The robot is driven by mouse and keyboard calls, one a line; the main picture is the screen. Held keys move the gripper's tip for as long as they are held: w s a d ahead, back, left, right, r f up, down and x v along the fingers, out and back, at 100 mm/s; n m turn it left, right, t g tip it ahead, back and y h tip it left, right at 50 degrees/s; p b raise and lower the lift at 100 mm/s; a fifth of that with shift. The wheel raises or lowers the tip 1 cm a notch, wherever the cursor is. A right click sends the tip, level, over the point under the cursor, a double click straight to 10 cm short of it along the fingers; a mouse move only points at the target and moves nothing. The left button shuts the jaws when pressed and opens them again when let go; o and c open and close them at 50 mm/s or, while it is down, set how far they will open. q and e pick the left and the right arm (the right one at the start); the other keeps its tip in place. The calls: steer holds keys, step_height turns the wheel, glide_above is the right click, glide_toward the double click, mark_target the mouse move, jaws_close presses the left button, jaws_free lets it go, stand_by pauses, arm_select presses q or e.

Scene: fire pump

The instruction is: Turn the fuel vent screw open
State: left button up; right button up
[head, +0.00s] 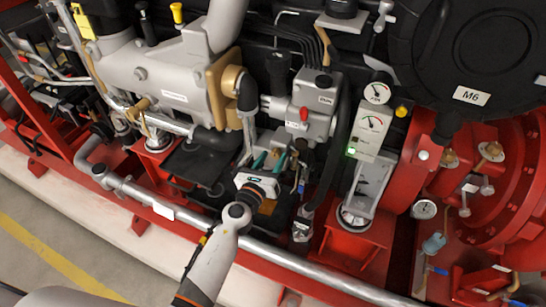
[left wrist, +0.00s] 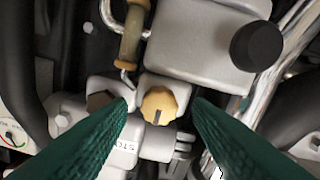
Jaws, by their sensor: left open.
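A small tan-yellow knob with a dark slot, which looks like the fuel vent screw (left wrist: 159,105), sits on a grey metal housing in the middle of the left wrist view. My left gripper (left wrist: 161,108) is open, with one green finger on each side of the knob. Gaps show between the knob and both fingertips; I see no contact. In the head view, my left gripper (head: 266,161) reaches into the engine bay, below the grey block with a red button (head: 304,112). I cannot make out the knob there. My right gripper is not in view.
A black round cap (left wrist: 256,46) and a tan-handled lever (left wrist: 131,40) sit close above the knob. A gauge panel (head: 370,125) stands right of the gripper. A silver pipe (head: 290,260) and red frame run along the front. Dark hoses crowd the sides.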

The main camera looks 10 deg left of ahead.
arm_select(q)
steer(key=shift+w+d, duration=0.1)
steer(key=shift+w, duration=0.45)
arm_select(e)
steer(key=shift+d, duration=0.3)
arm_select(q)
steer(key=c, duration=1)
